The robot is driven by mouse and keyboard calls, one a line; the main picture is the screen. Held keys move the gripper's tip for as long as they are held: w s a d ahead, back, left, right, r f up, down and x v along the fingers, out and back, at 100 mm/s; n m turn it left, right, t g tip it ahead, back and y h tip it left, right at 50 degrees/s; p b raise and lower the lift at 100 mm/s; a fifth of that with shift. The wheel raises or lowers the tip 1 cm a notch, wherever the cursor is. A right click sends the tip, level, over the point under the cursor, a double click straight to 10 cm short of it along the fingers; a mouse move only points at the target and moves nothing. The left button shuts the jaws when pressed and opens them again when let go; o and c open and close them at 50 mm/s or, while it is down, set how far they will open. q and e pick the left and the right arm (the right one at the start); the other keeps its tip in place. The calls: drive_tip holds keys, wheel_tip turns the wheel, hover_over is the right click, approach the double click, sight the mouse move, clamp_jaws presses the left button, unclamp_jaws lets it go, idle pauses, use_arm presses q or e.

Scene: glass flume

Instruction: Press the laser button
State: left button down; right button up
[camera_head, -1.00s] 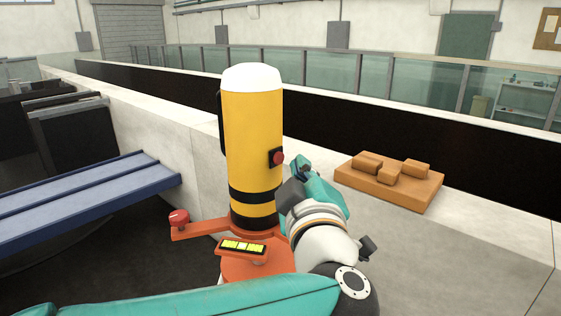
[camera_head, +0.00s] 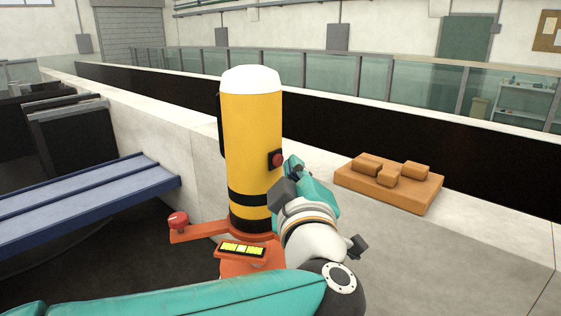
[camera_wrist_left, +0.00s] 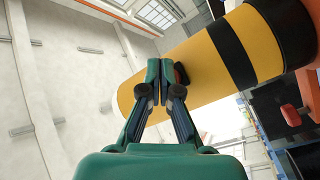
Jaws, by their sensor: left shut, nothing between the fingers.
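The yellow laser cylinder (camera_head: 252,135) stands upright, with a white cap and black bands low on its side. The red button (camera_head: 277,160) sits in a black housing on its right side. My left gripper (camera_head: 291,164) is shut and empty, its tips just right of the button; I cannot tell whether they touch it. In the left wrist view the shut fingers (camera_wrist_left: 160,72) lie in front of the yellow cylinder (camera_wrist_left: 205,62). The button's dark housing (camera_wrist_left: 182,74) is partly hidden behind the fingers there. My right gripper is not in view.
The cylinder stands on an orange base (camera_head: 245,262) with a red knob (camera_head: 178,219) and a yellow-lit level (camera_head: 241,249). An orange block tray (camera_head: 425,201) lies on the ledge to the right. A blue channel (camera_head: 85,200) is at left; a pale wall (camera_head: 190,140) runs behind.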

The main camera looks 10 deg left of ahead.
use_arm(q)
drive_tip(key=shift+a, duration=0.1)
idle(0.6)
drive_tip(key=shift+w+a+r, duration=0.1)
drive_tip(key=shift+w+a, duration=0.15)
drive_tip(key=shift+a, duration=0.05)
idle(0.5)
drive_tip(key=shift+s+d, duration=0.3)
drive_tip(key=shift+d, duration=0.1)
idle(0.3)
drive_tip(key=s+d, duration=0.2)
drive_tip(key=d, duration=0.1)
drive_tip(key=s+d+p, duration=0.1)
drive_tip(key=d, duration=0.1)
drive_tip(key=shift+s, duration=0.15)
drive_tip(key=shift+a, duration=0.1)
idle(0.4)
